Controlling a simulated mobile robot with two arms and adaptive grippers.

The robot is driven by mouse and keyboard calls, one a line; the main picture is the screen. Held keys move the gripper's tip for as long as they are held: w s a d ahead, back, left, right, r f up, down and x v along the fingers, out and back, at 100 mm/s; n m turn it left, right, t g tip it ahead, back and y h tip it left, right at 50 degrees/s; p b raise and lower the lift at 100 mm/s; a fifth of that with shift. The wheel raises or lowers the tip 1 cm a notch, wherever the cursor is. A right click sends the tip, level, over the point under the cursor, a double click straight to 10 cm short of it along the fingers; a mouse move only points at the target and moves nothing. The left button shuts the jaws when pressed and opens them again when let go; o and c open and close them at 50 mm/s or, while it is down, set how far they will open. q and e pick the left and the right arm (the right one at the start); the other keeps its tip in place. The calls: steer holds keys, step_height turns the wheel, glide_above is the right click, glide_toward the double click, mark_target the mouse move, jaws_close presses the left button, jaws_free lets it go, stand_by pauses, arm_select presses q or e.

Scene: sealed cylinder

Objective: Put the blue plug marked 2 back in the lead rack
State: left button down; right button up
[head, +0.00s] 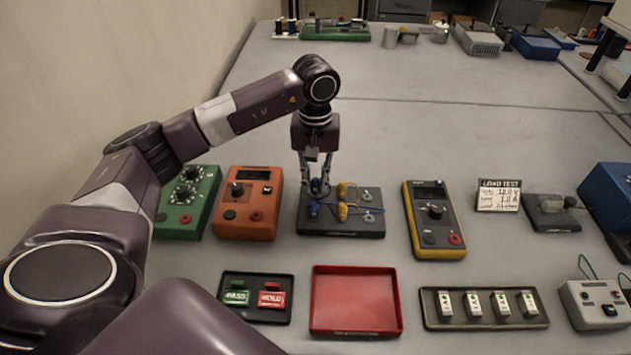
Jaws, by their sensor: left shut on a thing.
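The lead rack (345,231) is a dark board in the middle of the table, with blue and yellow plugs and leads on it. My left gripper (317,186) comes down from above at the rack's back left corner. It is shut on a blue plug (316,188), partly hidden between its fingers. I cannot tell whether this plug is seated or just above the rack. Another blue plug (315,211) is in front of it, and two yellow plugs (342,190) are to its right. The number marks are too small to read. My right gripper is not in view.
An orange meter (248,215) and a green meter (187,210) stand left of the rack, a yellow meter (434,220) to its right. A red tray (354,303) lies in front, empty. A load test card (498,195) stands at right.

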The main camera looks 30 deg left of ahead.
mark_target(315, 179)
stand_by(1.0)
arm_select(q)
steer(key=shift+f+b, duration=0.6)
steer(key=shift+b, duration=0.2)
steer(key=c, duration=1.8)
jaws_free()
steer(key=shift+o, duration=0.2)
step_height(315, 179, up, 12)
steer(key=shift+r, duration=0.1)
